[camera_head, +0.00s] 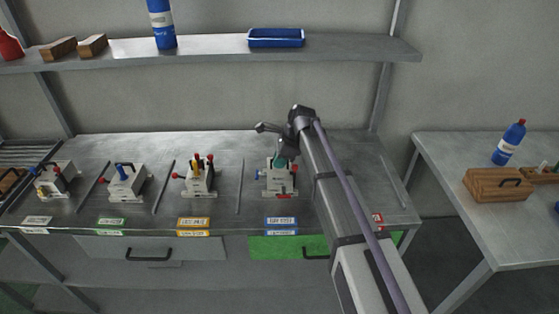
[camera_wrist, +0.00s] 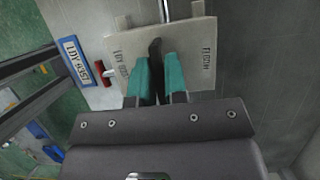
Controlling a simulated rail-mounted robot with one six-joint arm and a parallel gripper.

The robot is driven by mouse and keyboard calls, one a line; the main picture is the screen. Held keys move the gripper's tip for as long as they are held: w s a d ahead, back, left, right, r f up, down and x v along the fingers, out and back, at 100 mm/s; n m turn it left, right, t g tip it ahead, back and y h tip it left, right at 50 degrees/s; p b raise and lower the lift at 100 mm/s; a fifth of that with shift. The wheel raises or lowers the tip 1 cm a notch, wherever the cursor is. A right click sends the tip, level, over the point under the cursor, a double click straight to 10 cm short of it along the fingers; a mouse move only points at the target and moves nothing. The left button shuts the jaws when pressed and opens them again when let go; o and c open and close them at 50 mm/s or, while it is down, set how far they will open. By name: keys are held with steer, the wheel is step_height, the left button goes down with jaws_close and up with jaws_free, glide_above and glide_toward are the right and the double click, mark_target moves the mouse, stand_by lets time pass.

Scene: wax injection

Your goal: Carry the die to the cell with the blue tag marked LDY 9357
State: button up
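The die is a pale block with a black handle on top. In the wrist view the die (camera_wrist: 203,40) has dark lettering, part of which seems to read LDY 9357. In the head view the die (camera_head: 272,186) is at the blue-tagged cell, with a red part at its front and a blue part at its left. My gripper (camera_wrist: 156,58) has teal fingers close on both sides of the black handle; it looks shut on it. The blue tag (camera_wrist: 75,60) reads LDY 9357 and also shows at the table's front edge (camera_head: 281,221). Whether the die touches the table is unclear.
Three other dies (camera_head: 200,178) (camera_head: 128,184) (camera_head: 56,181) stand to the left, with thin dividers between cells. A shelf (camera_head: 210,52) runs above. A side table (camera_head: 500,220) stands at the right.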

steer(key=o, duration=0.5)
steer(key=shift+r, duration=0.1)
steer(key=p+v, duration=1)
steer(key=shift+d+r, duration=0.25)
steer(key=shift+r, duration=0.05)
steer(key=s+d+f+n+h+b, duration=0.1)
steer(key=s+d+n, duration=0.4)
steer(key=s, duration=0.4)
steer(key=s+d+f+n+h+b, duration=0.1)
steer(key=s+d+f+n+h, duration=0.1)
steer(key=s+d+n, duration=0.4)
steer(key=s+d+f+n+h+b, duration=0.1)
steer(key=s+d+n, duration=0.4)
steer(key=s, duration=0.7)
steer(key=shift+d+f+n, duration=0.2)
steer(key=shift+d+n, duration=0.2)
steer(key=shift+n, duration=0.2)
